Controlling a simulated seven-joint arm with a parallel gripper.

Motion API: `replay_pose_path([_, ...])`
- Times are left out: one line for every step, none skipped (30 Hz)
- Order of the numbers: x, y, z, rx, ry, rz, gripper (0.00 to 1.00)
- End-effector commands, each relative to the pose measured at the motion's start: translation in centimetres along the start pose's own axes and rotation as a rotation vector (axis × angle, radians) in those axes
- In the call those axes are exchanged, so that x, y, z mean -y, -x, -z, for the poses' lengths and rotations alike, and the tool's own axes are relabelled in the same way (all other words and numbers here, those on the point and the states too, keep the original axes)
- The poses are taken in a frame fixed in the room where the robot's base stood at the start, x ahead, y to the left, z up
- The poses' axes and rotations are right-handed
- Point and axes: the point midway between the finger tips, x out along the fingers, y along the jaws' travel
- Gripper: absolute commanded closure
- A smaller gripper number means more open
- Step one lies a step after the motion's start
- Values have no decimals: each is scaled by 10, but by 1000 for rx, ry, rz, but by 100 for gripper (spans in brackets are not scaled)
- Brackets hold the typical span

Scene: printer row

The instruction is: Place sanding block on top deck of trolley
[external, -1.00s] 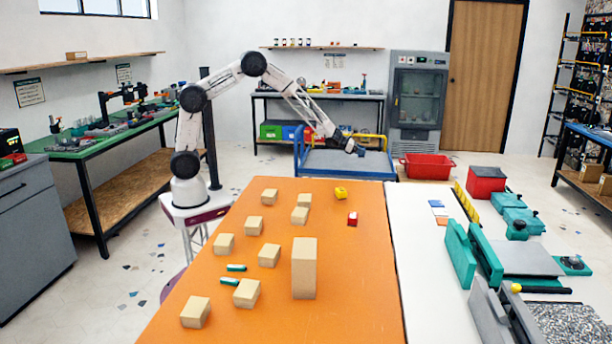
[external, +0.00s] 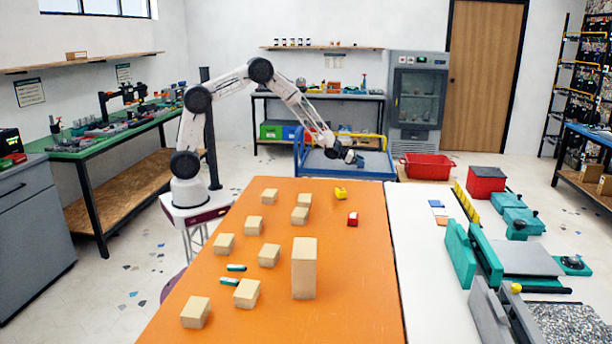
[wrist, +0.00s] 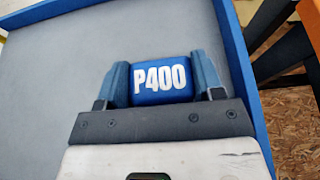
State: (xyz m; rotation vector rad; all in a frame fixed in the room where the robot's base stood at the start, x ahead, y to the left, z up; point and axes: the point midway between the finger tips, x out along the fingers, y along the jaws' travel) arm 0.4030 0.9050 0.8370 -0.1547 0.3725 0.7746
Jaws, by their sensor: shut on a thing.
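The sanding block (wrist: 160,84) is blue with white "P400" lettering, seen in the wrist view. My gripper (wrist: 162,68) is shut on it, with one finger at each side. The grey top deck of the trolley (wrist: 55,75), with its blue rim, lies behind the block in the wrist view. The trolley also shows in the external view (external: 350,174), beyond the orange table. There my gripper (external: 350,157) is over the trolley's deck area. The gap between block and deck cannot be judged, and the block is too small to make out clearly in the external view.
The orange table (external: 350,250) in front carries several wooden blocks, including a tall one (external: 304,268).

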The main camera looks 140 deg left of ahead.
Motion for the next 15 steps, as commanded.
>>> replay_pose_path([0, -2, 6, -1, 0, 0, 62])
replay_pose_path([0, -4, 8, 0, 0, 0, 62])
replay_pose_path([0, -5, 12, 0, 0, 0, 62])
replay_pose_path([0, -6, 14, 0, 1, -1, 62])
replay_pose_path([0, -7, 16, 0, 1, -1, 62])
replay_pose_path([0, -7, 17, 0, 1, -1, 62])
replay_pose_path([0, -8, 18, 0, 0, -1, 62])
replay_pose_path([0, -8, 18, 0, 0, -1, 62])
replay_pose_path([0, -8, 18, 0, 0, -1, 62])
replay_pose_path([0, -8, 18, 0, 0, -1, 62])
replay_pose_path([0, -8, 18, 0, 0, -1, 62])
replay_pose_path([0, -8, 18, 0, 0, -1, 62])
replay_pose_path([0, -8, 18, 0, 0, -1, 62])
replay_pose_path([0, -8, 18, 0, 0, -1, 62])
replay_pose_path([0, -8, 18, 0, 0, -1, 62])
